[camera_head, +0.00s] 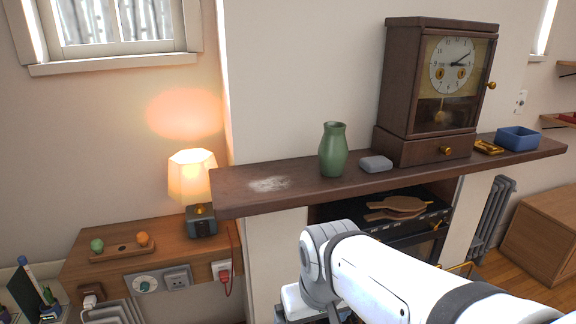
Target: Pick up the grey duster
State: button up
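A small grey block with rounded edges, which looks like the grey duster (375,164), lies on the dark wooden mantel shelf (450,168). It sits between a green vase on its left and a wooden clock on its right. My white arm reaches in from the lower right, below and in front of the shelf. It bends down at a joint near the bottom middle. My gripper's fingers do not show, so their state and anything in them are hidden.
The green vase (333,150) and tall clock (437,90) stand close to the duster. A pale dusty patch (268,184) marks the shelf's left part. A brass item (487,147) and blue box (517,138) sit at the right.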

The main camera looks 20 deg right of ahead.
aim_at(378, 163)
jog(key=u, duration=1.9)
jog(key=k, duration=1.45)
jog(key=z, duration=1.75)
jog(key=i, duration=0.85)
